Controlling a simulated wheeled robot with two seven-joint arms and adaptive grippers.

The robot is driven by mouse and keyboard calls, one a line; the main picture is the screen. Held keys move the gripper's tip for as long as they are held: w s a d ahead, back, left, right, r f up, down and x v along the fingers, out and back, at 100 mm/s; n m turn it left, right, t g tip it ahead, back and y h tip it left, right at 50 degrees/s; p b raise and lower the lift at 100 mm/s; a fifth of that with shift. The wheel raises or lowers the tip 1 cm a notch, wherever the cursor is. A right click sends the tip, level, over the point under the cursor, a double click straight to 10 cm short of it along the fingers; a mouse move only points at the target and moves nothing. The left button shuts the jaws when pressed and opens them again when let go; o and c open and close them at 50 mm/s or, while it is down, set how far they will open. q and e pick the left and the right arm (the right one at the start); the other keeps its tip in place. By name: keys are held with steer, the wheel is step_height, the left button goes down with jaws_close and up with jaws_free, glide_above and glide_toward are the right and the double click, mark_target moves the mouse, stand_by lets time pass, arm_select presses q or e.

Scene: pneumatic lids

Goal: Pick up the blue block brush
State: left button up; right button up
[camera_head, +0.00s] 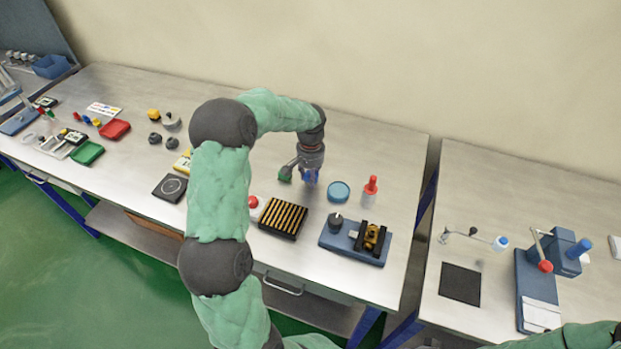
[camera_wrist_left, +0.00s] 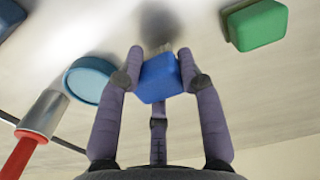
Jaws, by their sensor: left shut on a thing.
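The blue block brush (camera_wrist_left: 160,78) sits between the fingers of my left gripper (camera_wrist_left: 160,62) in the left wrist view. The fingers press on its two sides, and greyish bristles show faintly beyond the block. In the head view the blue block (camera_head: 309,178) shows just below my left gripper (camera_head: 308,172), partly covered by it. I cannot tell whether the brush touches the table or is clear of it. A similar green block (camera_wrist_left: 257,25) stands apart from the fingers; it also shows in the head view (camera_head: 285,174). My right gripper is out of view.
A tray of brass rods (camera_head: 284,218) and a blue fixture (camera_head: 352,241) lie nearer the front edge. The table behind the gripper is clear.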

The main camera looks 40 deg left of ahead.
arm_select(q)
steer(key=s+d+r+p, duration=0.1)
steer(key=s+d+r, duration=0.1)
steer(key=s+r, duration=0.3)
steer(key=s+d+r+p, duration=0.1)
steer(key=s+d+r, duration=0.2)
steer(key=s+r, duration=0.3)
steer(key=shift+s+d, duration=0.3)
steer(key=shift+s, duration=0.65)
steer(key=shift+r, duration=0.1)
